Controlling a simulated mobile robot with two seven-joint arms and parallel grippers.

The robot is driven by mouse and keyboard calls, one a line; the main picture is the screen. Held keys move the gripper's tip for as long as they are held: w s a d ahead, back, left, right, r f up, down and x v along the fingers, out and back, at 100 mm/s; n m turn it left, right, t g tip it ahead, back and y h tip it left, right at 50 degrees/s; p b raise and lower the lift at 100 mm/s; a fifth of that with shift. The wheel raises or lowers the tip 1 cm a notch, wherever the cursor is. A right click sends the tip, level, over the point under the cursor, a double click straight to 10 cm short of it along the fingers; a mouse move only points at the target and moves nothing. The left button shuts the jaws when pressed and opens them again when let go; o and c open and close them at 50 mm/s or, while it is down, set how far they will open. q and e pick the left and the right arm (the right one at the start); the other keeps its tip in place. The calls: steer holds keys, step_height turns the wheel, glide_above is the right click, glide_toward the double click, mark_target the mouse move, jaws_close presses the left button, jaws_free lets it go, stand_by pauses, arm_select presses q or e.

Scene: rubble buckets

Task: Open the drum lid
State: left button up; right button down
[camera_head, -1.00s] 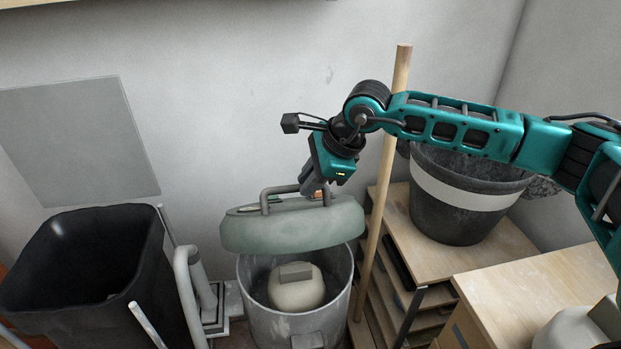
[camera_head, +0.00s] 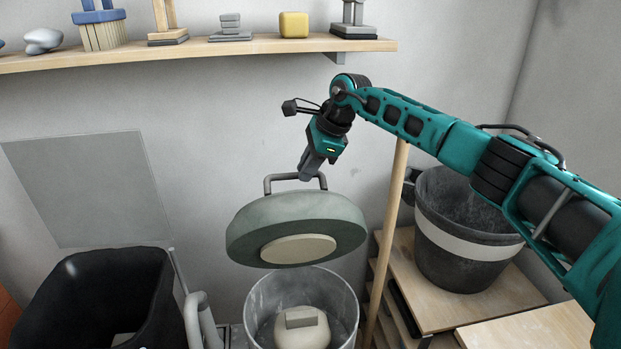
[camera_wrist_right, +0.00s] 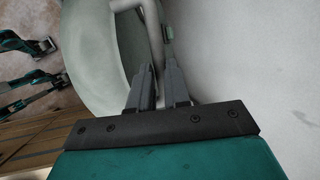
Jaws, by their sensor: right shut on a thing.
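My right gripper (camera_head: 312,176) is shut on the lid's bar handle (camera_head: 285,178). In the right wrist view the fingers (camera_wrist_right: 160,88) reach the handle (camera_wrist_right: 152,30), with the lid (camera_wrist_right: 95,50) beside them. My left gripper is not in view.
A wooden shelf (camera_head: 200,52) with several objects runs along the wall above. A black bin (camera_head: 95,300) stands at left. A wooden pole (camera_head: 389,235) rises just right of the drum. A black bucket with a white band (camera_head: 463,235) stands on a wooden unit at right.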

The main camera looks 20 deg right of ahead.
steer(key=shift+w+d+r, duration=0.2)
steer(key=shift+w, duration=0.5)
steer(key=c, duration=1.1)
jaws_free()
steer(key=shift+f, duration=0.1)
steer(key=v, duration=1.3)
